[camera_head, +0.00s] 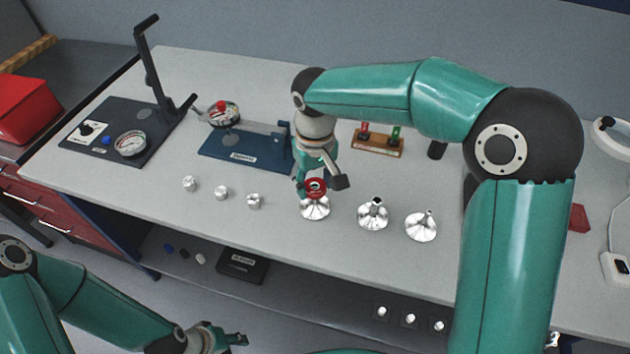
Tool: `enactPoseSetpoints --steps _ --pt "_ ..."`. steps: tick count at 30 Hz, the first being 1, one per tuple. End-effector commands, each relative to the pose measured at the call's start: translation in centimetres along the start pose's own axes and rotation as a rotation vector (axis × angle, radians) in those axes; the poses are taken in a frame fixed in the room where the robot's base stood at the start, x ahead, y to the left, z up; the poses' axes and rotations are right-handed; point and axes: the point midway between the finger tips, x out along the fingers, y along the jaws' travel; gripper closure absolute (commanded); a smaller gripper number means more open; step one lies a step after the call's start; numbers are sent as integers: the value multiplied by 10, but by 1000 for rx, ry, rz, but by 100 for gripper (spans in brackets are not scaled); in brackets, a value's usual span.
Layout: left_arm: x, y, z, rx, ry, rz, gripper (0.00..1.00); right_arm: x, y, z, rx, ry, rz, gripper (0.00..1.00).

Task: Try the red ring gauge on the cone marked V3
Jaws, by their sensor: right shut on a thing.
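The red ring gauge (318,184) is held in my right gripper (319,187), which is shut on it. The ring is at the top of the leftmost silver cone (315,209). I cannot tell whether it is seated on the cone or just above it. Two more silver cones, a middle one (373,216) and a right one (421,227), stand to the right. Markings on the cones are too small to read, so I cannot tell which is V3. My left gripper (228,338) is low at the front, away from the bench top, and its jaw opening is unclear.
Several small silver cylinders (221,193) stand left of the cones. Behind are a blue fixture (245,153), a dark gauge stand (118,118) and a wooden rack (377,146) with red and green pieces. A lower shelf holds a black box (241,265).

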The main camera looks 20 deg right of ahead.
Motion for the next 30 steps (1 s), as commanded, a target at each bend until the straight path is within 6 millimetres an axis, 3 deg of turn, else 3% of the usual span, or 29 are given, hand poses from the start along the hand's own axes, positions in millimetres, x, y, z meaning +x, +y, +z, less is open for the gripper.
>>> enactPoseSetpoints --steps 30 --pt "-30 11 0 0 0 0 60 -40 0 0 0 2 0 90"
